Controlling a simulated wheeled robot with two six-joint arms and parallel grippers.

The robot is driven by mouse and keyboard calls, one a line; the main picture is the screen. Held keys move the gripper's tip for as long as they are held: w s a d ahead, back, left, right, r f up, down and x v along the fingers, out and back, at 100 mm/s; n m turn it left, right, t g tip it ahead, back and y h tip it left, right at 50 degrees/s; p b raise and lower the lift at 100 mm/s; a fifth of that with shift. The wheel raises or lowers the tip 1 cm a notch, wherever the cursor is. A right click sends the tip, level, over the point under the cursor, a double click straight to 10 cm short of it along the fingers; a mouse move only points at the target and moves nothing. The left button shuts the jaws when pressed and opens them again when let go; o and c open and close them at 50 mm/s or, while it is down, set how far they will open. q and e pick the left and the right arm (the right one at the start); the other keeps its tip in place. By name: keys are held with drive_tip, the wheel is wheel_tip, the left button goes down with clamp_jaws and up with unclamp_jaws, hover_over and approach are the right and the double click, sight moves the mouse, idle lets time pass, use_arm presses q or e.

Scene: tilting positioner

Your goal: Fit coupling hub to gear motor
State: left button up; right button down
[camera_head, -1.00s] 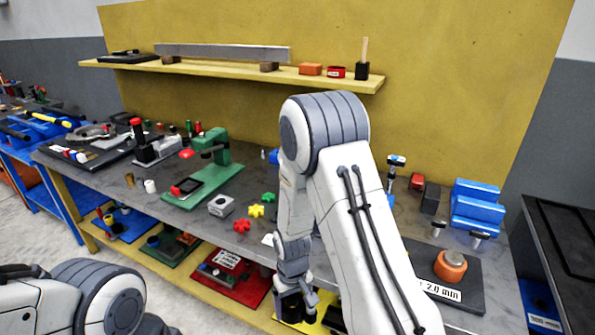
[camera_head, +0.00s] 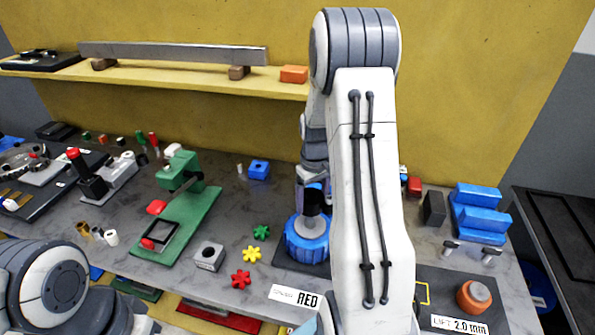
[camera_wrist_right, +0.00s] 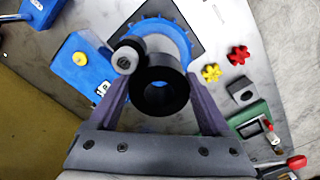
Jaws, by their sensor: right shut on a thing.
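My right gripper (camera_wrist_right: 160,108) is shut on a black ring-shaped hub (camera_wrist_right: 174,104), with its open bore facing the wrist camera. In the head view my right gripper (camera_head: 313,192) is mostly hidden by my own arm, above a toothed blue round table (camera_head: 307,246). That blue table (camera_wrist_right: 160,24) lies beyond the hub in the wrist view. A short black cylinder with a pale round centre (camera_wrist_right: 125,57), possibly the gear motor, shows beside the hub; I cannot tell whether they touch. My left arm is at the lower left, its gripper out of frame.
A blue box with a yellow knob (camera_wrist_right: 82,62) stands beside the round table. Star-shaped pieces (camera_head: 251,254), a grey block with a hole (camera_head: 208,256) and a green press (camera_head: 185,205) stand to the left. An orange-topped part (camera_head: 474,297) and blue blocks (camera_head: 480,209) stand right.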

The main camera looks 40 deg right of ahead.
sight(312, 218)
drive_tip(key=shift+w+d+r, duration=0.3)
drive_tip(key=shift+r, duration=0.1)
drive_tip(key=shift+w+d, duration=0.1)
drive_tip(key=shift+w, duration=0.05)
drive_tip(key=shift+f, duration=0.15)
drive_tip(key=shift+f+b, duration=1.85)
drive_tip(key=shift+f, duration=0.1)
use_arm(q)
drive_tip(key=f, duration=0.1)
drive_tip(key=w+f, duration=0.1)
drive_tip(key=f, duration=0.1)
drive_tip(key=shift+f, duration=0.2)
drive_tip(key=shift+r, duration=0.25)
drive_tip(key=shift+f+b, duration=1.55)
drive_tip(key=shift+f, duration=0.15)
use_arm(e)
drive_tip(key=shift+f, duration=2.55)
unclamp_jaws()
